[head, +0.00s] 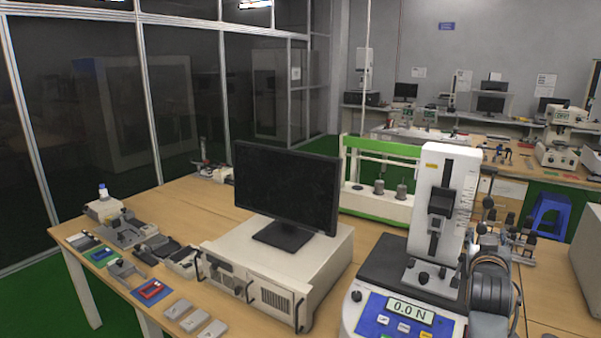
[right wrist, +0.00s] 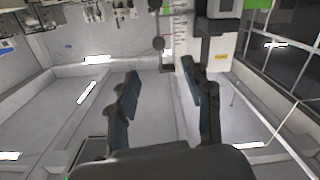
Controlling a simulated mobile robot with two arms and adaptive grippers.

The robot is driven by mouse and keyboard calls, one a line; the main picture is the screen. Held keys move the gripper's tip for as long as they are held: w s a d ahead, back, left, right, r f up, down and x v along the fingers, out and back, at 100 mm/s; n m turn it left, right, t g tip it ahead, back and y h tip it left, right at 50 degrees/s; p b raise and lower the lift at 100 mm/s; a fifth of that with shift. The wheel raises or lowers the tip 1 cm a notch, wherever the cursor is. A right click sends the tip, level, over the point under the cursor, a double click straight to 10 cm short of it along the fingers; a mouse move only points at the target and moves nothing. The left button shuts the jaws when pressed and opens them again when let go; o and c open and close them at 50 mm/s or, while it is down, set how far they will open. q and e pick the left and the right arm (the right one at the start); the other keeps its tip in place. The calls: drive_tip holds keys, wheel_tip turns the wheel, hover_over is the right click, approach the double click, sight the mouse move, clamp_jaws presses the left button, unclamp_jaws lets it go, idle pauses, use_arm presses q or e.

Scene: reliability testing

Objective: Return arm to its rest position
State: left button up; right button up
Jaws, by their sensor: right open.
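My right gripper (head: 507,230) is at the lower right of the head view, pointing up beside the white force tester (head: 440,190). In the right wrist view my right gripper (right wrist: 160,70) has its two dark fingers apart, with nothing between them. The tester shows 0.0 N on its display (head: 411,311). In the right wrist view, which looks upside down, the tester's column (right wrist: 222,55) stands beyond the fingers. I cannot tell whether the gripper touches the tester. My left gripper is not in view.
A monitor (head: 287,188) stands on a beige computer case (head: 262,262) left of the tester. A green-framed machine (head: 377,207) stands behind. A blue stool (head: 551,212) is at right.

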drive_tip(key=s+a+f+n+g+y, duration=0.25)
drive_tip(key=s+a+f, duration=0.25)
drive_tip(key=s+f, duration=0.45)
drive_tip(key=s+a+f+n+g+y, duration=0.15)
drive_tip(key=s+a+f+y, duration=0.35)
drive_tip(key=f, duration=0.7)
drive_tip(key=s+a+f+n+g+y, duration=0.1)
drive_tip(key=s+a+f+g, duration=0.25)
drive_tip(key=s, duration=0.55)
drive_tip(key=s+a+f+g, duration=0.2)
drive_tip(key=s+a+f, duration=0.15)
drive_tip(key=s, duration=0.55)
drive_tip(key=s+a+f+n+g+y, duration=0.1)
drive_tip(key=s+a+f+g, duration=0.2)
drive_tip(key=s, duration=0.5)
wheel_tip(320, 180, down, 27)
drive_tip(key=s+b, duration=0.1)
use_arm(q)
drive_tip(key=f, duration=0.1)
drive_tip(key=b, duration=0.1)
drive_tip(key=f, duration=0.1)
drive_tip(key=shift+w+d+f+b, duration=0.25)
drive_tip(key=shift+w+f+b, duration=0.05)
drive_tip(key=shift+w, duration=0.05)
use_arm(e)
drive_tip(key=s+d+f+g, duration=0.1)
drive_tip(key=s+d+f, duration=0.1)
drive_tip(key=s+f, duration=1.5)
drive_tip(key=shift+d+f, duration=0.15)
drive_tip(key=shift+f, duration=0.3)
